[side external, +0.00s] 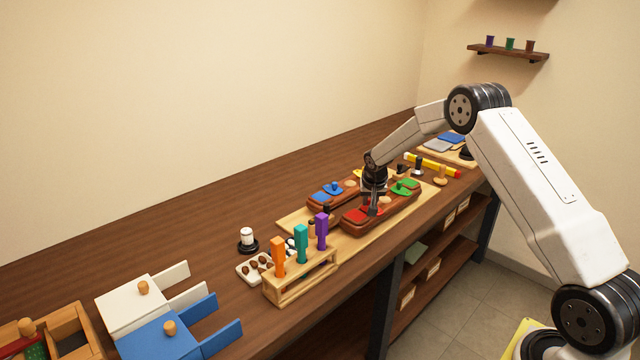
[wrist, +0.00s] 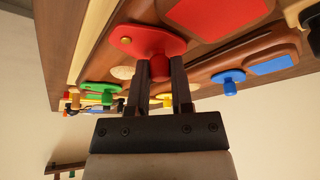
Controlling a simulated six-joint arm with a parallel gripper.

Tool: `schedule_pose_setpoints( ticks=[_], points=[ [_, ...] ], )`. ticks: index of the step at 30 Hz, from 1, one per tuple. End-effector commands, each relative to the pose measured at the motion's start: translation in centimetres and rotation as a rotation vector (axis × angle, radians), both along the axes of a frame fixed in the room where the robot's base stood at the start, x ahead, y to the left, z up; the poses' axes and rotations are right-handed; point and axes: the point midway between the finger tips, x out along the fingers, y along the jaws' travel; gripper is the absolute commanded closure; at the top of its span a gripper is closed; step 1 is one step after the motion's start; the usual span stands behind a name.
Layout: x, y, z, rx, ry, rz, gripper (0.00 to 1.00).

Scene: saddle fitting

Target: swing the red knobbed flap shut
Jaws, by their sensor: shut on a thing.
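The red flap (wrist: 148,42) is a flat rounded plate with a small brass-coloured pin near one end and a red knob (wrist: 158,68) standing on it. It lies on a brown wooden block, beside a red patch (wrist: 215,12). My gripper (wrist: 158,72) has its fingers shut around the red knob, with the fingertips at its sides. A pale oval spot (wrist: 122,72) shows uncovered beside the flap.
A green knobbed flap (side external: 405,186) sits on the same block, farther back. A second block behind bears a blue knobbed flap (side external: 334,187). A wooden rack (side external: 300,283) with orange, teal and purple handles stands in front left. Bare table lies behind the blocks.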

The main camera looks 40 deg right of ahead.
Motion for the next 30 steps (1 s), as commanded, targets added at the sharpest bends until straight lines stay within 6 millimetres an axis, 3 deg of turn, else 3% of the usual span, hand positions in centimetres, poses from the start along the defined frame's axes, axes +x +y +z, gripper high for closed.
schedule_pose_setpoints(
  ticks=[13, 14, 17, 30],
  points=[
    [0.03, 0.07, 0.04, -0.001, 0.0, 0.014, 1.0],
    [0.03, 0.07, 0.04, -0.001, 0.0, 0.014, 0.7],
    [0.04, 0.08, 0.04, -0.001, 0.0, 0.014, 0.38],
    [-0.05, 0.11, 0.28, 0.0, 0.0, 0.013, 0.38]
  ],
)
